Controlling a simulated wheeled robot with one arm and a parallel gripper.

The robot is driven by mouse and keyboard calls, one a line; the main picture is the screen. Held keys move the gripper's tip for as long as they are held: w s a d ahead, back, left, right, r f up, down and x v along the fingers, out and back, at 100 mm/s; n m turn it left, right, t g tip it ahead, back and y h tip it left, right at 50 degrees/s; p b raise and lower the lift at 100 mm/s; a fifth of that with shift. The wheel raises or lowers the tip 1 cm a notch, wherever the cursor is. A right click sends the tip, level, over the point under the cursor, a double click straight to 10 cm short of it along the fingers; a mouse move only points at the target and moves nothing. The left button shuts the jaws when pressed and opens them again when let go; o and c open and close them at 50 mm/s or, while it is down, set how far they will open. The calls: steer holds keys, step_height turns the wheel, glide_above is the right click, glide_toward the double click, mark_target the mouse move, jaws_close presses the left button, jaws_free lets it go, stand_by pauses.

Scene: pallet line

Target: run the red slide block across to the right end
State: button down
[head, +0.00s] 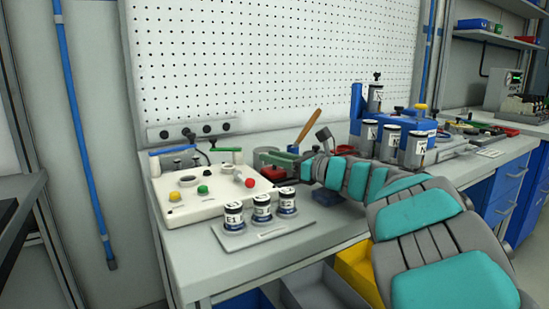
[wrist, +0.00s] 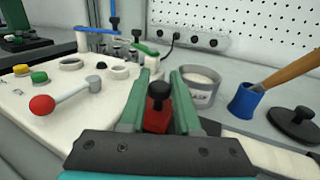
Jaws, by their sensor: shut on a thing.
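The red slide block (wrist: 157,116) with its black knob shows between the two green fingers of my gripper (wrist: 160,76) in the wrist view. The gripper is shut on the block, with one finger along each side of the knob. In the head view the red block (head: 272,172) is at the right edge of the white control panel (head: 185,213), and my arm reaches to it from the right. The slide's track and its ends are mostly hidden by the gripper and arm.
The panel has a lever with a red ball (wrist: 42,104) left of my gripper. A metal tin (wrist: 201,86) stands close right of the fingers, then a blue cup (wrist: 245,101) with a wooden handle. Labelled jars (head: 262,209) stand in front; a blue rack (head: 400,122) is at right.

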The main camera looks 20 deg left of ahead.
stand_by(0.4)
steer(key=w+d+b, duration=0.1)
steer(key=b, duration=0.1)
steer(key=w+d+b, duration=0.1)
steer(key=w+b, duration=0.1)
steer(key=b, duration=0.1)
steer(key=shift+w+d+f, duration=0.15)
steer(key=shift+d, duration=0.25)
steer(key=w+d, duration=0.2)
steer(key=w, duration=0.1)
steer(key=w+d, duration=0.3)
steer(key=shift+r+p, duration=0.2)
steer(key=shift+p, duration=0.2)
steer(key=shift+w+d+f, duration=0.15)
steer(key=shift+w+d, duration=0.35)
steer(key=shift+w, duration=0.05)
steer(key=c, duration=0.6)
jaws_free()
steer(key=shift+c, duration=0.2)
steer(key=shift+d, duration=0.2)
steer(key=b+v, duration=0.1)
steer(key=v, duration=0.6)
steer(key=shift+s+d, duration=0.15)
steer(key=shift+d, duration=0.1)
